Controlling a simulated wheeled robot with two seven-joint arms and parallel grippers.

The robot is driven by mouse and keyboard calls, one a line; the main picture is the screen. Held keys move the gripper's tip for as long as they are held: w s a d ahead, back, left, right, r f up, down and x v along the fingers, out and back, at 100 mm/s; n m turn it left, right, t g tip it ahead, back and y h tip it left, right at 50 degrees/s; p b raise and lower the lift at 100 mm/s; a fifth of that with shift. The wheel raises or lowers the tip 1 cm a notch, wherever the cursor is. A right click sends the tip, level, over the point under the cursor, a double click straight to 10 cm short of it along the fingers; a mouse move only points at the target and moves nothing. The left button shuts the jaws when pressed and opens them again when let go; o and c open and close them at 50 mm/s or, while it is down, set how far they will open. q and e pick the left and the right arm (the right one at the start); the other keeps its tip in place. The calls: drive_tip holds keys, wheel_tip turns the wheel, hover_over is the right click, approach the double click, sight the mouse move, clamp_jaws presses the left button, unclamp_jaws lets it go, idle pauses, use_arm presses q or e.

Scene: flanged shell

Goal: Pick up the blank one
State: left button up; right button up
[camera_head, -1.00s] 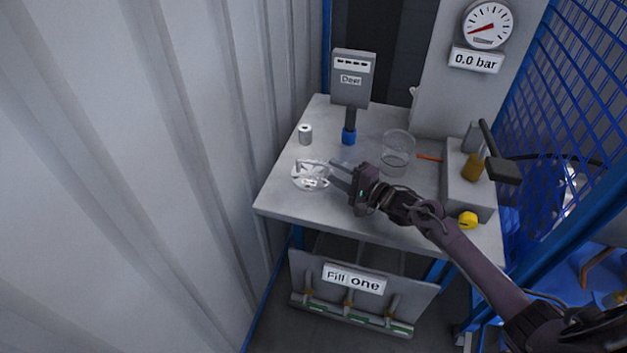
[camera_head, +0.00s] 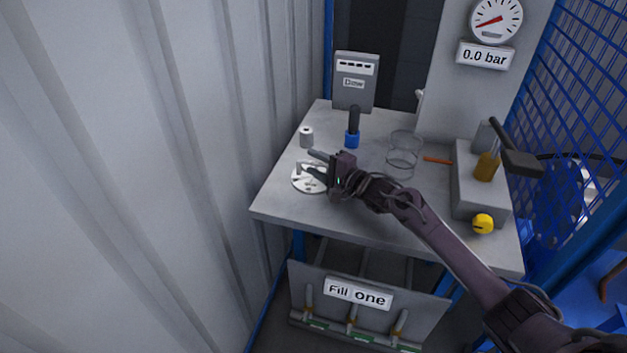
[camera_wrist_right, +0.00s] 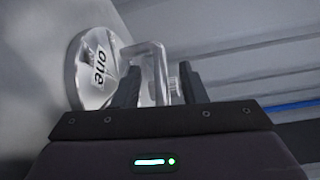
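The blank (camera_head: 304,186) is a round, pale metal disc lying near the left front of the bench. My left gripper is out of view.
A small grey cylinder (camera_head: 306,137) stands just behind the blank. A corrugated wall (camera_head: 130,180) is at the left.

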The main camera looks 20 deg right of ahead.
clamp_jaws()
idle(1.3)
drive_tip(key=shift+w+d+r, duration=0.1)
drive_tip(key=shift+r, duration=0.15)
